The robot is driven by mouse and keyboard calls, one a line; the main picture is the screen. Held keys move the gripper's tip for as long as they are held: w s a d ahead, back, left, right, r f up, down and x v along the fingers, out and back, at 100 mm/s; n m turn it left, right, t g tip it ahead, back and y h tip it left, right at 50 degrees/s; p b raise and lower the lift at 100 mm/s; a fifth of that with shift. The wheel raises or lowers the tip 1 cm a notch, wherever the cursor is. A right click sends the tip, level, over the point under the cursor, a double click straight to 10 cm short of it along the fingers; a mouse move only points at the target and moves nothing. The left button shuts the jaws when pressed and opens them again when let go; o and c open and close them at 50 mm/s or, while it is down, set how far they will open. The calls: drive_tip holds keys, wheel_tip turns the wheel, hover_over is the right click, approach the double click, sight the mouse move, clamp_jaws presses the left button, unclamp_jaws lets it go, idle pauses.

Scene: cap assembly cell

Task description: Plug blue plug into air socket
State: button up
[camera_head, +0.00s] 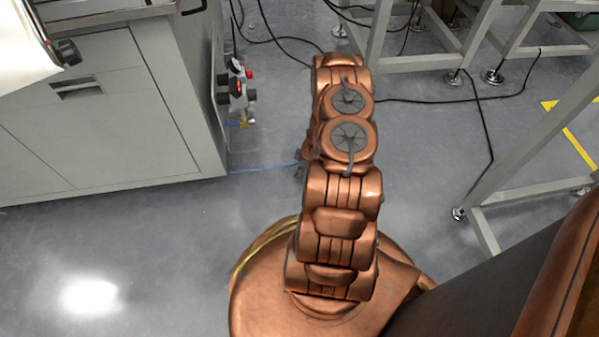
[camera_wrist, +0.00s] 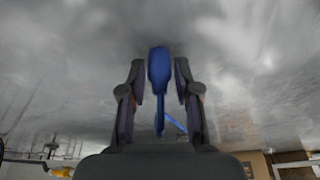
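In the wrist view the blue plug (camera_wrist: 159,68) sits between the two fingertips of my gripper (camera_wrist: 160,76). A blue hose (camera_head: 262,168) runs in the head view from the cabinet side to my gripper, which is mostly hidden by my arm. A panel (camera_head: 236,88) with a red knob and dark fittings is on the cabinet's right side. I cannot tell which fitting is the air socket.
A grey cabinet (camera_head: 105,110) stands at the left. Metal frame legs (camera_head: 380,45) stand at the back and right, with black cables (camera_head: 430,99) on the floor. Yellow tape (camera_head: 577,146) marks the right. The floor (camera_head: 130,250) is open at front left.

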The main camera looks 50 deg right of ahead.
clamp_jaws()
drive_tip(key=shift+r, duration=0.1)
wheel_tip(320, 180, up, 4)
drive_tip(key=p, duration=0.2)
drive_tip(key=shift+r+p, duration=0.1)
drive_tip(key=shift+p, duration=0.25)
drive_tip(key=shift+s+a+f, duration=0.2)
drive_tip(key=shift+s+f, duration=0.15)
drive_tip(key=shift+s, duration=0.05)
drive_tip(key=s+a, duration=0.2)
drive_tip(key=s, duration=0.2)
drive_tip(key=s+a+r+p, duration=0.1)
drive_tip(key=s+a, duration=0.1)
drive_tip(key=s, duration=0.3)
drive_tip(key=s+a+p, duration=0.1)
drive_tip(key=s, duration=0.4)
drive_tip(key=shift+a+r, duration=0.15)
drive_tip(key=shift+a, duration=0.25)
